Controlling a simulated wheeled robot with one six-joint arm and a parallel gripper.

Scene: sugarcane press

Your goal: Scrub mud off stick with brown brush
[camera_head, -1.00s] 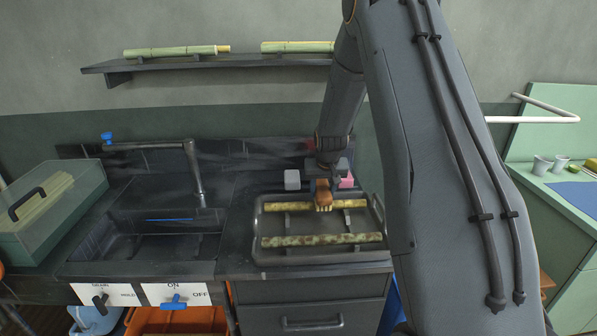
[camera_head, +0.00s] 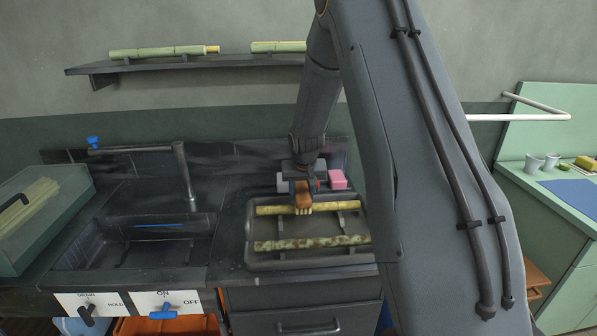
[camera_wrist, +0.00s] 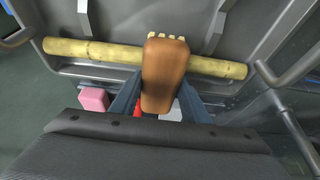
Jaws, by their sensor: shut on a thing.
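My gripper (camera_head: 306,186) is shut on the brown brush (camera_head: 303,195), with its pale bristles facing down. In the wrist view the brush (camera_wrist: 165,75) lies across the middle of the yellowish stick (camera_wrist: 95,50), its bristles at or just over it; I cannot tell if they touch. The same stick (camera_head: 335,207) lies across the rear of the grey tray (camera_head: 252,232) and looks mostly clean. A second stick (camera_head: 312,242), mottled with brown mud, lies across the front of the tray.
A pink block (camera_head: 338,180) stands behind the tray. A sink (camera_head: 130,240) with a tap (camera_head: 187,170) is at the left. A covered box (camera_head: 45,235) sits far left. A wall shelf (camera_head: 180,63) holds more sticks. A green counter (camera_head: 550,195) is at the right.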

